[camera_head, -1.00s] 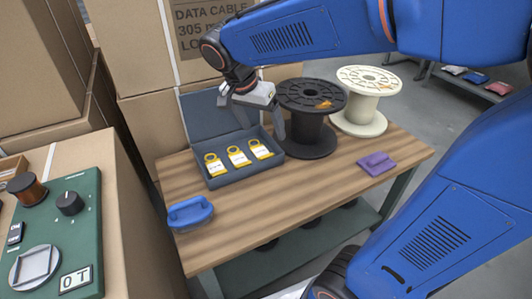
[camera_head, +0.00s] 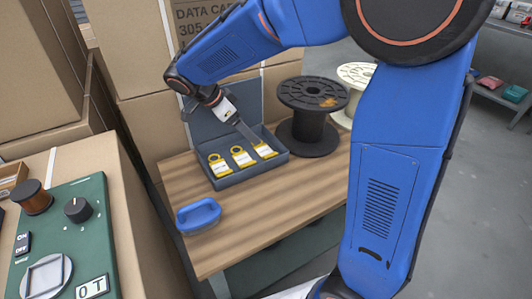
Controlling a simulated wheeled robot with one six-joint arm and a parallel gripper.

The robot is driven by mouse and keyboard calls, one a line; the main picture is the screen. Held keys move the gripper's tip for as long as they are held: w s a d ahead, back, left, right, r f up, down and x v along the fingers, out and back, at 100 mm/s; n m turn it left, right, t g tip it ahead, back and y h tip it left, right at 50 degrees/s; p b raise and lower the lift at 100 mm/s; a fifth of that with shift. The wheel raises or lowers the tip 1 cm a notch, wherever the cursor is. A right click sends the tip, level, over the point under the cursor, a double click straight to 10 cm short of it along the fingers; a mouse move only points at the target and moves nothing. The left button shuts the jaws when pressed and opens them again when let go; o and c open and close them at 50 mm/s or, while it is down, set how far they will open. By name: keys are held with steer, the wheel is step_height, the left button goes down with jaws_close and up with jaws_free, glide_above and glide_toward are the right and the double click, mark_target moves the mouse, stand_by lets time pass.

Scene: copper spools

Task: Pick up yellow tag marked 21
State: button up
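Three yellow tags with white labels lie in a row in an open grey case (camera_head: 226,183) on the wooden table: a left tag (camera_head: 219,168), a middle tag (camera_head: 242,158) and a right tag (camera_head: 264,151). The labels are too small to read, so I cannot tell which is marked 21. My gripper (camera_head: 246,135) points down into the case, its visible fingertip near the upper part of the right tag, between it and the middle tag. I cannot tell whether it touches. The fingers are seen nearly edge-on, so their opening is unclear.
A black spool (camera_head: 311,115) stands just right of the case, with a cream spool (camera_head: 352,80) partly hidden behind my arm. A blue-handled object (camera_head: 198,214) lies at the table's front left. A green panel (camera_head: 75,225) is at left. The table front (camera_head: 260,220) is clear.

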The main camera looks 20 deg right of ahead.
mark_target(268, 151)
steer(key=x, duration=1.2)
steer(key=shift+s, duration=0.15)
steer(key=c, duration=0.8)
